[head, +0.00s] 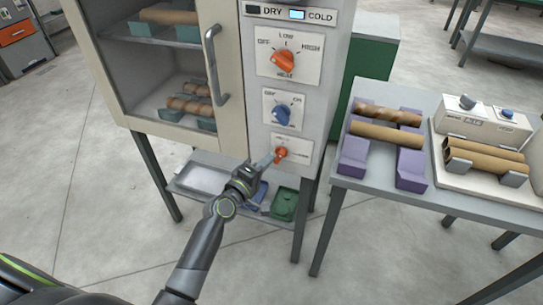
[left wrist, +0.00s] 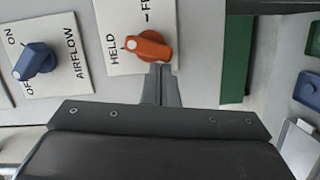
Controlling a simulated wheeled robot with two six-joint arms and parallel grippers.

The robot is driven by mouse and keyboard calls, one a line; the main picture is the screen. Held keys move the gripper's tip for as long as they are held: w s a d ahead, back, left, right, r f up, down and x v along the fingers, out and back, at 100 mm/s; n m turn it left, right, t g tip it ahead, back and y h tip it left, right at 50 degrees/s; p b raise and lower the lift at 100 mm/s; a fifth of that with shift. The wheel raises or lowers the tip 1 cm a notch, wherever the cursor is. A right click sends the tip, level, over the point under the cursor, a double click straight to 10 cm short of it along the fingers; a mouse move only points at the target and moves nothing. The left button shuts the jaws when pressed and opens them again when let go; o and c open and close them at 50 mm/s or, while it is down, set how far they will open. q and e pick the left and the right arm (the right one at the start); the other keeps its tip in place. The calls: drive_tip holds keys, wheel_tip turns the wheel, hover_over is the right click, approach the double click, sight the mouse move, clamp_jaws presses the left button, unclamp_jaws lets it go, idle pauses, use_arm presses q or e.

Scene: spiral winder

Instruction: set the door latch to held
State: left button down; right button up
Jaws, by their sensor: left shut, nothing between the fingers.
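The door latch is an orange knob (head: 281,154) on a white plate low on the cabinet's control panel. In the left wrist view the knob (left wrist: 149,45) has a white dot at its left end, which faces the word HELD. The other label, starting with F, is partly cut off above the knob. My left gripper (head: 268,162) is shut and empty, just left of and slightly below the knob. In the left wrist view its fingertips (left wrist: 160,68) meet the knob's lower edge; I cannot tell whether they touch. My right gripper is not in view.
Above sit a blue airflow knob (head: 281,116) and an orange heat knob (head: 283,62). The glass door (head: 165,70) with its handle (head: 216,65) is at left. A table (head: 350,183) with purple cradles stands at right. A low shelf with trays lies below.

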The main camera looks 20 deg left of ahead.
use_arm(q)
drive_tip(key=shift+f+n+b, duration=0.15)
drive_tip(key=shift+n+b, duration=0.25)
drive_tip(key=shift+n, duration=0.1)
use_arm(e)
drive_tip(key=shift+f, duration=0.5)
